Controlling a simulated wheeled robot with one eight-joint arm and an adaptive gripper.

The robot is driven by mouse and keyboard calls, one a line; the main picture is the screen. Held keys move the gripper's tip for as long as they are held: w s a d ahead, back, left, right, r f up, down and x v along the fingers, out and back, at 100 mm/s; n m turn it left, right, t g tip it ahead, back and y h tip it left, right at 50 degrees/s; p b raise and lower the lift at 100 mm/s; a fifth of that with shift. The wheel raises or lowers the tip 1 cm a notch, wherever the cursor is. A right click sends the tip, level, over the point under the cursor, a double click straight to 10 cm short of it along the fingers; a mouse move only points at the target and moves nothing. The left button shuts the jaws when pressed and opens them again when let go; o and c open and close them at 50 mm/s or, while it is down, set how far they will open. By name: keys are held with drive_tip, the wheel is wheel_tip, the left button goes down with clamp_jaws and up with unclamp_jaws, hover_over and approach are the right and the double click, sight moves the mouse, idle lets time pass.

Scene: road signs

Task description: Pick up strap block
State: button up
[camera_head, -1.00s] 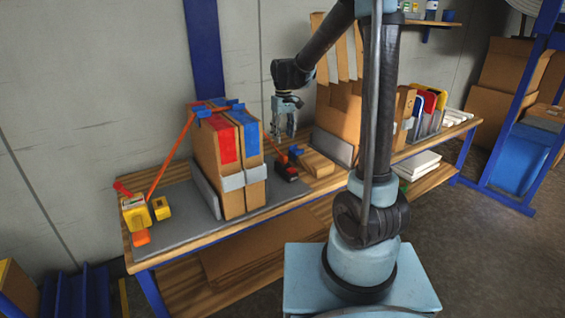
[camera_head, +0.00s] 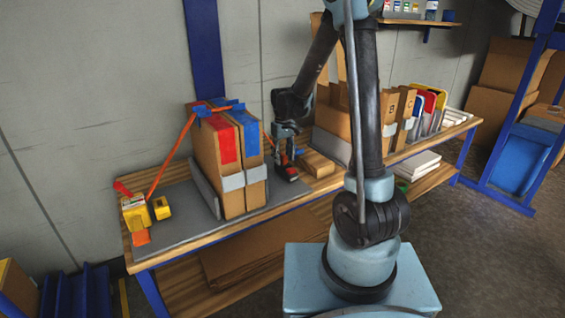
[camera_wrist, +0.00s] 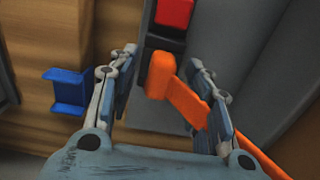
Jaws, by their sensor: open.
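An orange block (camera_wrist: 160,75) with an orange strap running from it shows between the fingers of my gripper (camera_wrist: 163,58) in the wrist view. I take it for the strap block. My gripper is open, with one finger on each side of the block; the wrist view shows a gap on both sides. In the head view my gripper (camera_head: 287,156) is low over the bench, right of the strapped cartons. A red and black piece (camera_head: 288,173) lies just below it, and it also shows at the top of the wrist view (camera_wrist: 173,14).
A blue corner piece (camera_wrist: 68,91) lies left of my gripper on the wood. The tall strapped cartons (camera_head: 205,160) stand close on the left in the head view.

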sight(283, 154)
drive_tip(key=shift+f, duration=0.25)
drive_tip(key=shift+c, duration=0.6)
clamp_jaws()
wheel_tip(283, 154, up, 10)
drive_tip(key=shift+r, duration=0.1)
